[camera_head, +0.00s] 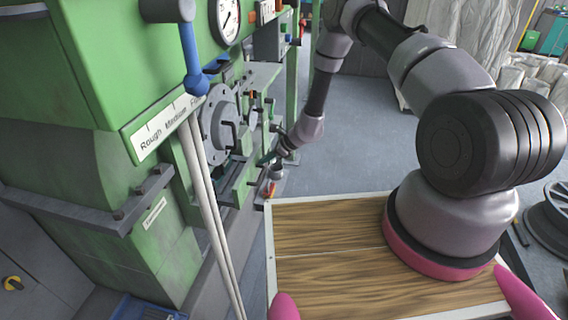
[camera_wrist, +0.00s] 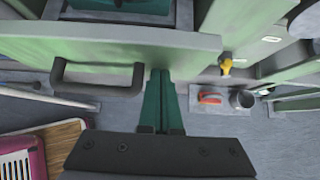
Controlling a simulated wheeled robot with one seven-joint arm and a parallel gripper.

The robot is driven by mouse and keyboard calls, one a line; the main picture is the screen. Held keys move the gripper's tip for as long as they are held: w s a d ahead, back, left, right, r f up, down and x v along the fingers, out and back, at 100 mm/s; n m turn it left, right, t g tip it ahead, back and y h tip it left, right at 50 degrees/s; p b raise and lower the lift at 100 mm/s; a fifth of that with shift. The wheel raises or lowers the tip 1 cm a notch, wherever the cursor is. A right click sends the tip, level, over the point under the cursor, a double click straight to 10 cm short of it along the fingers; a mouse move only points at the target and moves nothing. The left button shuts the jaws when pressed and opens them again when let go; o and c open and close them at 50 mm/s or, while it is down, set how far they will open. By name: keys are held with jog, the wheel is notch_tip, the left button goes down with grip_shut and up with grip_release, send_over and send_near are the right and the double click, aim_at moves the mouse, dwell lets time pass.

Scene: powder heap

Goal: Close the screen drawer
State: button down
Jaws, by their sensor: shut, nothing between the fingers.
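The screen drawer (camera_wrist: 120,48) shows in the wrist view as a pale green panel across the upper left and middle. Its dark grey handle (camera_wrist: 97,88) is on the near face, left of my fingers. My gripper (camera_wrist: 160,76) is shut and empty, with its teal fingers side by side. The fingertips are at the panel's lower edge, right of the handle; I cannot tell whether they touch it. In the head view my gripper (camera_head: 265,159) is small, beside the green machine (camera_head: 90,80). The drawer is hard to make out there among the machine's parts.
A wood-topped surface (camera_head: 330,285) lies below my arm in the head view. In the wrist view, a yellow knob (camera_wrist: 226,64), a red-orange object (camera_wrist: 210,98) and a grey cup (camera_wrist: 243,99) are to the right. Grey floor (camera_head: 365,150) is open beyond the machine.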

aim_at(249, 158)
jog(key=a, duration=0.2)
jog(key=w+a, duration=0.1)
jog(key=a, duration=0.1)
jog(key=w+a, duration=0.1)
jog(key=a, duration=0.1)
jog(key=shift+a+r, duration=0.1)
jog(key=shift+a, duration=0.15)
